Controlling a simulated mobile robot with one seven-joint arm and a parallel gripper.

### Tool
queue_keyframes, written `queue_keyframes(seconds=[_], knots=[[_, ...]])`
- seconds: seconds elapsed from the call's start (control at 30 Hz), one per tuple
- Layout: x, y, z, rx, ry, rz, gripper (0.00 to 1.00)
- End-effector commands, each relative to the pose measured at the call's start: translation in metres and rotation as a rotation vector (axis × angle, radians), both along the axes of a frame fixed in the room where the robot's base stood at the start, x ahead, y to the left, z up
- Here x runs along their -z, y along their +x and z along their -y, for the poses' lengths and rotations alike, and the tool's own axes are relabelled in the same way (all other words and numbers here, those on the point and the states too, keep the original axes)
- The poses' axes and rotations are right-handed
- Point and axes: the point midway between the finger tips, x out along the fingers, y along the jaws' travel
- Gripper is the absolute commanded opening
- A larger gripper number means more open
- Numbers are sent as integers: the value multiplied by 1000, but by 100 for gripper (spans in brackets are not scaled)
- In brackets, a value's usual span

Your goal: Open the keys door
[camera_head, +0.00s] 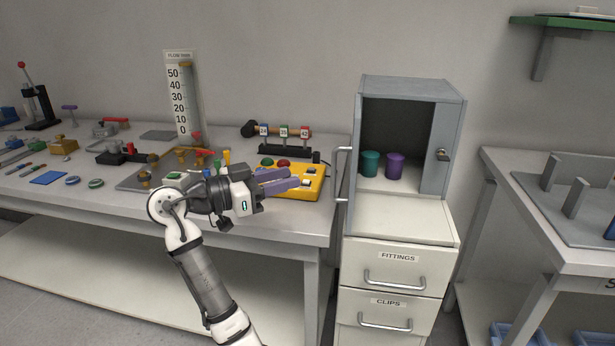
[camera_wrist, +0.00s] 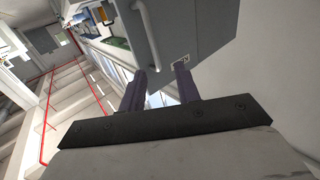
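The grey cabinet (camera_head: 412,88) stands on a drawer unit, and its front is open, showing a dark inside. Its door (camera_head: 352,165) is swung out on the left and seen nearly edge-on, with a pale bar handle (camera_head: 341,175) on its outer face. In the wrist view the door (camera_wrist: 205,30) shows as a grey panel with the handle (camera_wrist: 152,38) and a small label that I cannot read. My gripper (camera_head: 297,178) is left of the door, fingers apart and empty, pointing towards its outer face. The fingers also show in the wrist view (camera_wrist: 161,68); contact with the door is unclear.
A teal cup (camera_head: 370,163) and a purple cup (camera_head: 395,166) stand inside the cabinet. A dark latch-like fitting (camera_head: 442,154) is on its right front panel. A yellow control box (camera_head: 310,185) lies behind my gripper on the cluttered bench (camera_head: 100,205). Drawers (camera_head: 394,281) are below.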

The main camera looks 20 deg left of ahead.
Motion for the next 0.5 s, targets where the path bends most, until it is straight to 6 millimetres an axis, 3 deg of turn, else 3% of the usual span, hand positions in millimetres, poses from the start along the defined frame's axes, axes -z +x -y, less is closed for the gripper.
queue_keyframes(seconds=[0.2,0.5], knots=[[0,-20,-19,0,-1,-1,32],[0,-24,-22,2,-1,-1,32]])
